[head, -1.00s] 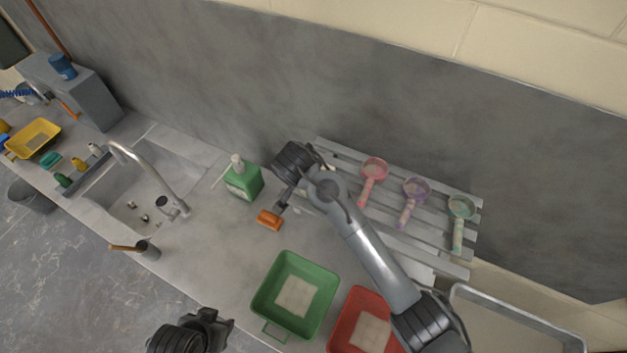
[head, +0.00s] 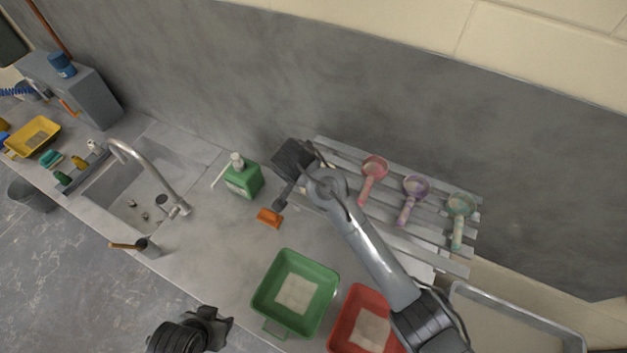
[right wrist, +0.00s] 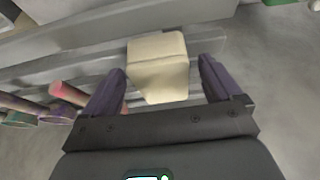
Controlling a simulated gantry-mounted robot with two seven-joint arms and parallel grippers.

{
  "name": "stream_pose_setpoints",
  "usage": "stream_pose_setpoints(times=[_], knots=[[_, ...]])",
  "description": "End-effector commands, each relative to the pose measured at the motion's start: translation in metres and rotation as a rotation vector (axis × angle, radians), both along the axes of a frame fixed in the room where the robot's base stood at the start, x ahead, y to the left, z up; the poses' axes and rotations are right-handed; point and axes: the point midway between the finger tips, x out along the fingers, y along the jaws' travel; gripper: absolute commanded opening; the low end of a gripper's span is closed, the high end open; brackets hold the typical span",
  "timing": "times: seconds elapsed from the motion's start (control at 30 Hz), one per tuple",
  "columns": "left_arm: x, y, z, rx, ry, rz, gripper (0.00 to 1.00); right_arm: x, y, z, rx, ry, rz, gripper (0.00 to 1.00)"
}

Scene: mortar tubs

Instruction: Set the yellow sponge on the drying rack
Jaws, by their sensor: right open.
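The sponge (right wrist: 158,68), a pale yellow block, shows in the right wrist view against the grey slats of the drying rack (right wrist: 75,62). It appears to rest on the slats. My right gripper (right wrist: 162,75) is open, one finger on each side of the sponge, with a visible gap at both sides. In the head view, my right gripper (head: 281,201) is over the left end of the drying rack (head: 436,257), and my wrist and arm mostly hide the sponge there. My left gripper (head: 215,322) is low in the head view, away from the rack; its jaw opening is unclear.
Pink (head: 374,168), purple (head: 416,187) and green (head: 460,207) scoops lie on the rack. A green soap bottle (head: 243,180) and an orange item (head: 269,217) are left of my right gripper. Green (head: 261,300) and red (head: 337,325) tubs stand in front; the sink (head: 120,200) is left.

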Motion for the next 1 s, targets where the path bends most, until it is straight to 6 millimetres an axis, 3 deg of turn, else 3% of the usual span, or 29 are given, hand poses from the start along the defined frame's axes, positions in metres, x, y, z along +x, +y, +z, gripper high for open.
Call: stream_pose_setpoints(times=[0.4, 0.43, 0.53, 0.7, 1.0], knots=[[0.0, -0.002, -0.02, -0.008, 0.0, 0.005, 0.43, -0.027, 0.014, 0.065, 0.004, -0.004, 0.002, 0.92], [0.0, -0.002, -0.006, -0.008, 0.004, 0.006, 0.43, -0.029, 0.014, 0.079, 0.002, -0.002, 0.0, 0.92], [0.0, -0.003, 0.006, -0.011, 0.006, 0.009, 0.43, -0.036, 0.017, 0.095, 0.001, 0.0, 0.0, 0.92], [0.0, -0.003, 0.024, -0.014, -0.003, 0.009, 0.43, -0.04, 0.019, 0.103, 0.0, 0.001, 0.001, 0.92], [0.0, -0.002, 0.03, -0.01, -0.001, 0.006, 0.43, -0.043, 0.021, 0.106, 0.0, 0.001, 0.001, 0.92]])
